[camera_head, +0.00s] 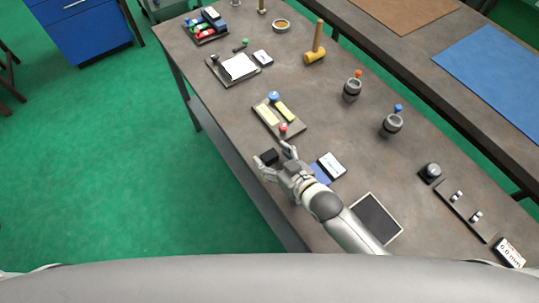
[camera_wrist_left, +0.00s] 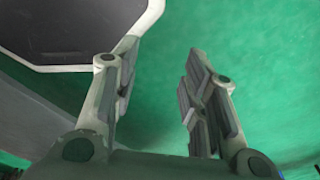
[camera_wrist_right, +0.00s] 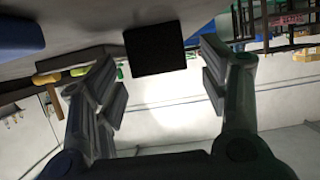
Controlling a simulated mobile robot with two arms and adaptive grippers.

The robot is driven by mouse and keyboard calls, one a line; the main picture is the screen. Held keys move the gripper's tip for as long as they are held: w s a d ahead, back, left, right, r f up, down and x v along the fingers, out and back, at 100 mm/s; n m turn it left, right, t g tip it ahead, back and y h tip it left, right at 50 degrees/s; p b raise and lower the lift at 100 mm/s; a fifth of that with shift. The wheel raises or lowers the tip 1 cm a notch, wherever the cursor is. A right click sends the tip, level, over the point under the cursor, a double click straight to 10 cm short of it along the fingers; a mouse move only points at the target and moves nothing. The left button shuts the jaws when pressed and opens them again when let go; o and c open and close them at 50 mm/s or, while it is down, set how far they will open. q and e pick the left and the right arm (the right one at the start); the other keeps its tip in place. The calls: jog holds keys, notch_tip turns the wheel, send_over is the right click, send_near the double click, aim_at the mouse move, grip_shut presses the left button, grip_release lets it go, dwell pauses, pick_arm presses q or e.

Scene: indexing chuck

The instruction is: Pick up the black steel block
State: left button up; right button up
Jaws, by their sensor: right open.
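The black steel block (camera_head: 269,156) lies near the table's left edge in the head view, close to the board with the red knob. My right gripper (camera_head: 275,155) is open with its fingertips at the block, one on either side of it in the picture. In the right wrist view the dark block (camera_wrist_right: 155,49) shows between and beyond the open fingers (camera_wrist_right: 160,75), with a gap on each side. My left gripper (camera_wrist_left: 165,90) shows only in its own wrist view; it is open and empty over green floor.
A board with blue and red knobs (camera_head: 266,118) lies just behind the block. A blue-and-white card (camera_head: 331,165) and a framed dark panel (camera_head: 377,218) lie to the right. Two grey cups (camera_head: 352,91) (camera_head: 391,125) stand further right. A mallet (camera_head: 316,54) stands farther back.

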jog(key=shift+c, duration=0.3)
jog(key=c, duration=1.2)
jog(key=shift+r, duration=0.1)
jog(key=shift+c, duration=1)
pick_arm(q)
jog(key=shift+s+d, duration=0.1)
jog(key=shift+s, duration=0.45)
pick_arm(e)
jog(key=shift+r, duration=0.15)
